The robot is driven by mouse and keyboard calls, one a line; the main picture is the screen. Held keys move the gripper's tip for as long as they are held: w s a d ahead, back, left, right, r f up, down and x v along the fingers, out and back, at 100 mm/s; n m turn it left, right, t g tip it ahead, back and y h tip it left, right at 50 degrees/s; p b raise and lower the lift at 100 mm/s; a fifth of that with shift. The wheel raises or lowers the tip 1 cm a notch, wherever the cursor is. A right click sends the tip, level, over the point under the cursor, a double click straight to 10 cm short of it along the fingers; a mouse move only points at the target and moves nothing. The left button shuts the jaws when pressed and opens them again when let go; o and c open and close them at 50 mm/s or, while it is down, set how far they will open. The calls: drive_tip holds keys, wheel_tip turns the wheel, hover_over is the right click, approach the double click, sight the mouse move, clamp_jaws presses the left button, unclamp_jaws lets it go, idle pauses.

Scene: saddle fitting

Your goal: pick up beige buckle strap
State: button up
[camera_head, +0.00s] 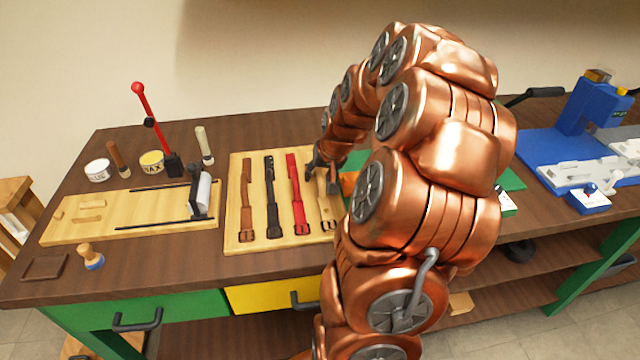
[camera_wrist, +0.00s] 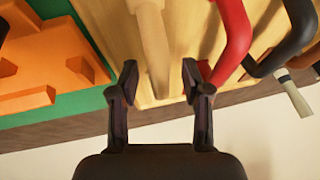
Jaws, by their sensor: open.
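The beige buckle strap (camera_head: 326,207) lies at the right end of a row of straps on a light wooden board (camera_head: 262,163). Most of its upper part is hidden by my arm in the head view. In the wrist view the beige strap (camera_wrist: 153,45) runs down between the two fingers of my gripper (camera_wrist: 158,85). The fingers are open, one on each side of the strap, with gaps between them and it. In the head view my gripper (camera_head: 325,175) is low over the strap.
A red strap (camera_head: 296,195) lies close beside the beige one, near one finger in the wrist view. A black strap (camera_head: 271,198) and a brown strap (camera_head: 247,205) lie further left. An orange piece (camera_wrist: 50,65) on a green mat (camera_wrist: 88,107) lies on the other side.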

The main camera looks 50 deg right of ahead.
drive_tip(key=shift+c, duration=0.4)
clamp_jaws()
